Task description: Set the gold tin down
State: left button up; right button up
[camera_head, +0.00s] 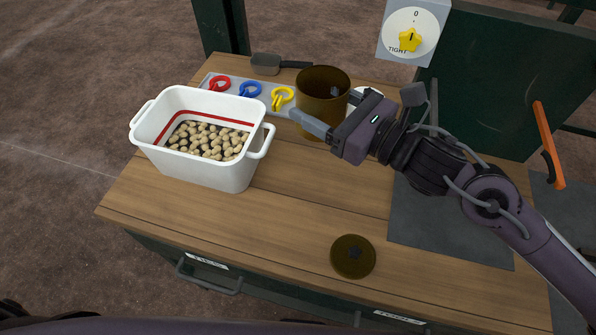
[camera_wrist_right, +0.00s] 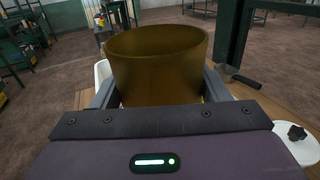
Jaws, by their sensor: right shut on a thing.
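The gold tin (camera_head: 322,92), an open brownish-gold cylinder, stands upright between the fingers of my right gripper (camera_head: 336,109) at the back middle of the wooden table. In the right wrist view the tin (camera_wrist_right: 158,65) fills the space between the two fingers, one on each side. My right gripper is shut on it. I cannot tell whether its base touches the table. My left gripper is not in view.
A white tub (camera_head: 205,177) of potato-like lumps stands left of the tin. Red, blue and yellow clips (camera_head: 283,98) lie on a grey strip behind it. A scoop (camera_head: 266,64) lies at the back. A dark mat (camera_head: 450,225) covers the right side.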

notch_tip(320, 180, down, 14)
jog(key=shift+r+p, duration=0.25)
jog(key=shift+p, duration=0.15)
jog(key=shift+f, duration=2.4)
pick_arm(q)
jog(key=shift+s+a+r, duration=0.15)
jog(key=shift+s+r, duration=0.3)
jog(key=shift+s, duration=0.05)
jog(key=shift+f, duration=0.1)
pick_arm(e)
jog(key=shift+f, duration=0.1)
jog(key=shift+f, duration=0.15)
jog(key=o, duration=1.3)
